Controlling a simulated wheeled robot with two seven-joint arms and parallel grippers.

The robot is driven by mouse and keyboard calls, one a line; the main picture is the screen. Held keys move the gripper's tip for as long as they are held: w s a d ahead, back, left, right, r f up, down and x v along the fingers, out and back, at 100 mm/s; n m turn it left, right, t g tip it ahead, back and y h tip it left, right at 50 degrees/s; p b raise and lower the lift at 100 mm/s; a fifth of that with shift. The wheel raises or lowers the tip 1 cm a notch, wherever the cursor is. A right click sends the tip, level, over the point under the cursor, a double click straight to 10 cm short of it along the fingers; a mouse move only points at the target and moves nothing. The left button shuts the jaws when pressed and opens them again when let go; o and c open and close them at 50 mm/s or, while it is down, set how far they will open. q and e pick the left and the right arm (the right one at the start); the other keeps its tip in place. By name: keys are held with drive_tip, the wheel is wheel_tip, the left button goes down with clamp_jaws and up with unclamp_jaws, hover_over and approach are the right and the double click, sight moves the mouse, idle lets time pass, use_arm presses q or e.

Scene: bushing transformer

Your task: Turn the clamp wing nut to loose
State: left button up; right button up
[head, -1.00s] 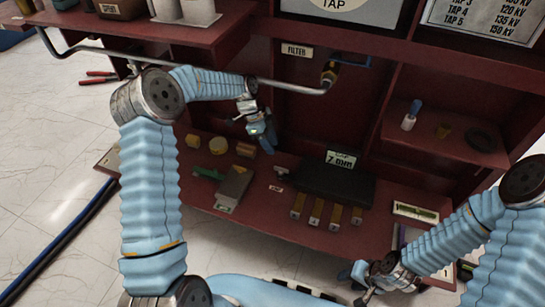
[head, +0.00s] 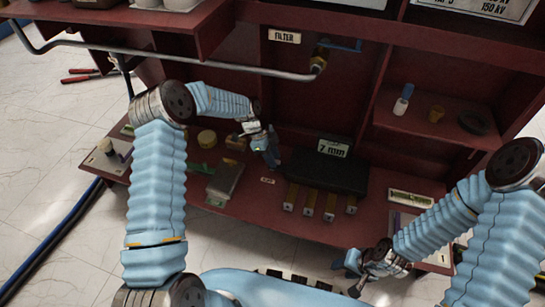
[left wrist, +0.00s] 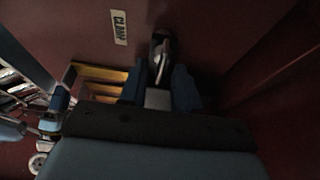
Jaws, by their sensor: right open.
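In the left wrist view, a small metal part that looks like the clamp wing nut (left wrist: 160,50) stands out from the dark red panel, right of a CLAMP label (left wrist: 118,27). My left gripper (left wrist: 160,84) is open, with its two blue fingers apart just short of that part and roughly lined up with it. A grey block shows between the fingers. In the head view my left gripper (head: 268,150) is over the bench, near the back panel, and hides the clamp. My right gripper (head: 357,273) is open and empty at the front of the bench.
A dark case (head: 325,173) with a 7 mm sign lies right of my left gripper. A metal pipe (head: 170,57) runs above. A shelf (head: 415,125) holds small items.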

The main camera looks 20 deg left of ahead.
use_arm(q)
clamp_jaws()
drive_tip(key=shift+n, duration=0.3)
drive_tip(key=n+t+b, duration=0.1)
drive_tip(key=n, duration=0.2)
drive_tip(key=shift+n+t+b, duration=0.3)
drive_tip(key=shift+b, duration=0.1)
drive_tip(key=n+t, duration=0.1)
drive_tip(key=n, duration=0.1)
drive_tip(key=n+y+b, duration=0.1)
drive_tip(key=n, duration=0.2)
drive_tip(key=shift+t, duration=0.4)
drive_tip(key=n+y, duration=0.1)
drive_tip(key=n, duration=0.3)
drive_tip(key=shift+d+r+t, duration=0.1)
drive_tip(key=shift+t, duration=0.3)
drive_tip(key=shift+n+t+y+p, duration=0.4)
drive_tip(key=shift+n+y, duration=0.7)
drive_tip(key=shift+n, duration=1.2)
